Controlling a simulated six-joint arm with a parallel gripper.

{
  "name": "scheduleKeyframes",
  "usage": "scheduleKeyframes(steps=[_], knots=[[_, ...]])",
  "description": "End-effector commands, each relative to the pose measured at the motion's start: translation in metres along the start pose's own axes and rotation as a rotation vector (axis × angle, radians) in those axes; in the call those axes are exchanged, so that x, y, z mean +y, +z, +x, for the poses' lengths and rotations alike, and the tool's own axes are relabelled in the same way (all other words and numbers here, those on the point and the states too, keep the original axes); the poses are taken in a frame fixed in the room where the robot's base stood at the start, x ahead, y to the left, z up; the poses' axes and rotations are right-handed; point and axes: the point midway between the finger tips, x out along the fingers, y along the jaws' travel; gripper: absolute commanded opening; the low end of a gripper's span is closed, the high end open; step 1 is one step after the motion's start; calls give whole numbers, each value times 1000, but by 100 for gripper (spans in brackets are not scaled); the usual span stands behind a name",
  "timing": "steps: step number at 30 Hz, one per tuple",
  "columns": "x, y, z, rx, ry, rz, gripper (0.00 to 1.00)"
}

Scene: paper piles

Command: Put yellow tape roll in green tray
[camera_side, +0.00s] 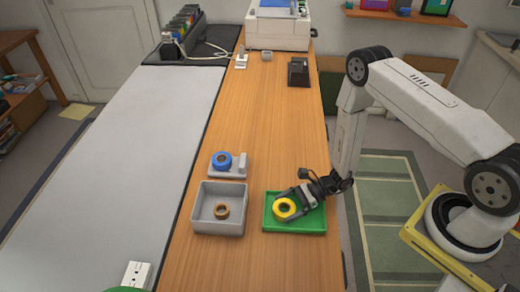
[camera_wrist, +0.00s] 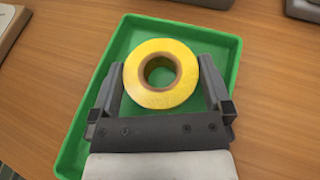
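The yellow tape roll (camera_wrist: 137,90) lies flat within the rim of the green tray (camera_wrist: 226,44). In the side view the roll (camera_side: 277,212) is over the left part of the green tray (camera_side: 310,227). My gripper (camera_wrist: 161,66) has one finger on each side of the roll, and both fingers appear to touch its outer edge. In the side view my gripper (camera_side: 291,203) reaches down into the tray from the upper right. Whether the roll rests on the tray floor or is held just above it is hard to tell.
A grey bin (camera_side: 205,228) with a brown tape roll (camera_side: 222,211) stands just left of the tray. A blue tape roll (camera_side: 221,161) sits on a grey dispenser behind the bin. A dark grey object (camera_side: 298,73) is farther back. The wooden table (camera_side: 263,125) is clear between.

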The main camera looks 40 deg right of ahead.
Motion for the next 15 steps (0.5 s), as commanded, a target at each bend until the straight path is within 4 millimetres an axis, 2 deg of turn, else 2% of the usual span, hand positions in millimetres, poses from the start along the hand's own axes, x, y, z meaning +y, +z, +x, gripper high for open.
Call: scheduleKeyframes(steps=[9, 15], knots=[[0, 4, -2, 0, -1, 0, 100], [-1, 3, -17, 0, -3, 1, 100]])
